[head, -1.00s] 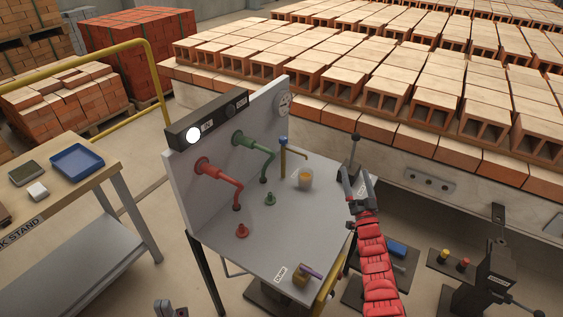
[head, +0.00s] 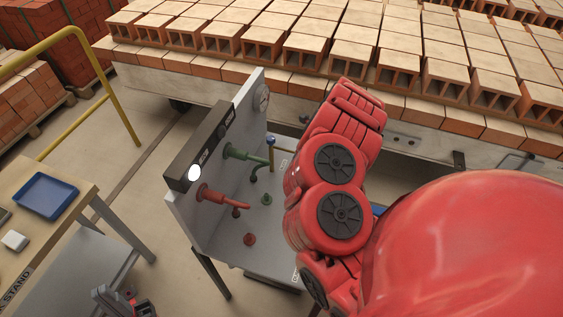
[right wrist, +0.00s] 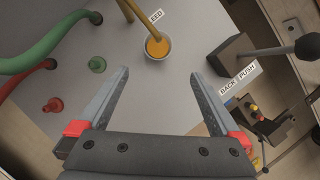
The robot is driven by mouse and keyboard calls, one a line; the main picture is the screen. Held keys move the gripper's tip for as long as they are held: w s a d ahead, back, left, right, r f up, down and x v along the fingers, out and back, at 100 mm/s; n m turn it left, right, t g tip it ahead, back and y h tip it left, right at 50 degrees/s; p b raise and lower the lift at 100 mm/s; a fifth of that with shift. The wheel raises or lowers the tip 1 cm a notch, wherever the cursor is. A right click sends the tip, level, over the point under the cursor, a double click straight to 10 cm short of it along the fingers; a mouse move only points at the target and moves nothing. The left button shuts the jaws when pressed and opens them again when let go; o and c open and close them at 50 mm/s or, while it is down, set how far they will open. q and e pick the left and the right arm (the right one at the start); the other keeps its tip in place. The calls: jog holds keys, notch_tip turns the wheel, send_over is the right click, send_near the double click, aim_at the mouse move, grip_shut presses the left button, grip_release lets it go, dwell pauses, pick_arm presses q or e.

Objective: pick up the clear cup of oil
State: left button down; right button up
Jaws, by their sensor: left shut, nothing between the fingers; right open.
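The clear cup of oil (right wrist: 157,47) shows in the right wrist view, with amber liquid inside, standing under a brass spout (right wrist: 129,12) on the grey bench top. My right gripper (right wrist: 157,76) is open and empty. The cup appears just beyond its fingertips, roughly centred between them, with no contact visible. In the head view my red right arm hides the cup and the right gripper. My left gripper (head: 128,302) is at the bottom left of the head view, shut and empty, away from the cup.
A green pipe (head: 245,155) and red pipe (head: 217,198) project from the panel. A red knob (right wrist: 53,105) and green knob (right wrist: 97,64) stand on the bench. A black-knobbed lever (right wrist: 306,46) is right of the cup. A blue tray (head: 46,194) lies on the left table.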

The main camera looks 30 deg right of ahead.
jog(key=b+x, duration=1)
jog(key=b, duration=0.2)
jog(key=shift+s+f+b, duration=0.1)
jog(key=shift+f+b, duration=0.05)
jog(key=shift+b, duration=0.25)
jog(key=shift+b+x, duration=0.45)
jog(key=shift+x, duration=0.35)
jog(key=shift+a, duration=0.1)
jog(key=shift+f, duration=0.15)
jog(key=p+x, duration=0.1)
jog(key=x, duration=0.3)
jog(key=shift+w+f, duration=0.35)
jog(key=shift+w, duration=0.05)
grip_shut()
